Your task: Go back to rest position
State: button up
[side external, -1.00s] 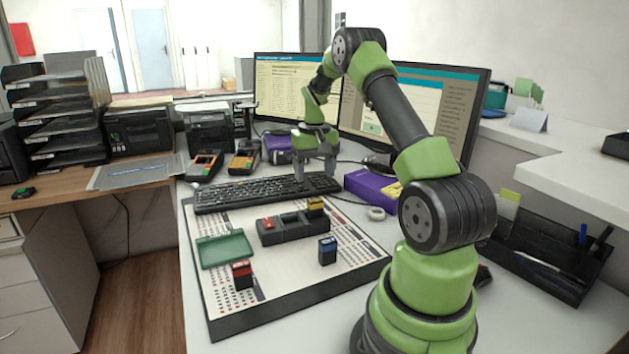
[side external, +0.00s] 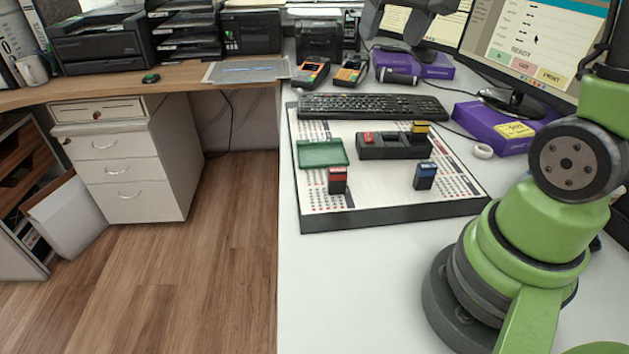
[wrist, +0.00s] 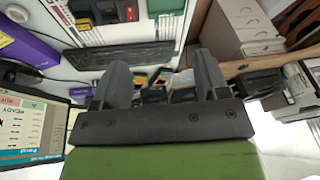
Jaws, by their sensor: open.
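My gripper (wrist: 160,78) shows in the wrist view with its two dark fingers spread apart and nothing between them. In the side view, my arm rises out of the top right of the picture. A dark shape at the top of that view is cut off, and I cannot tell if it is my gripper. On the white mat (side external: 385,198) stand a red stamp (side external: 337,180), a blue stamp (side external: 426,176), a green pad (side external: 322,153) and a dark holder (side external: 385,150) with a red piece and a yellow piece.
A keyboard (side external: 373,106) lies behind the mat, with two card terminals (side external: 311,72) behind it. A purple box (side external: 500,124) and a monitor (side external: 535,45) are at the right. Drawers (side external: 125,165) and open floor are left of the counter.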

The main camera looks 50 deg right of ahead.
jog(key=s+a+r+n+t+y, duration=0.1)
jog(key=s+a+n+t+y, duration=0.1)
jog(key=s+a, duration=1)
jog(key=shift+s+a+r+n+t+y, duration=0.2)
jog(key=shift+a+r+n+t+y, duration=0.15)
jog(key=shift+a+t, duration=0.3)
jog(key=shift+d, duration=0.15)
dwell(0.5)
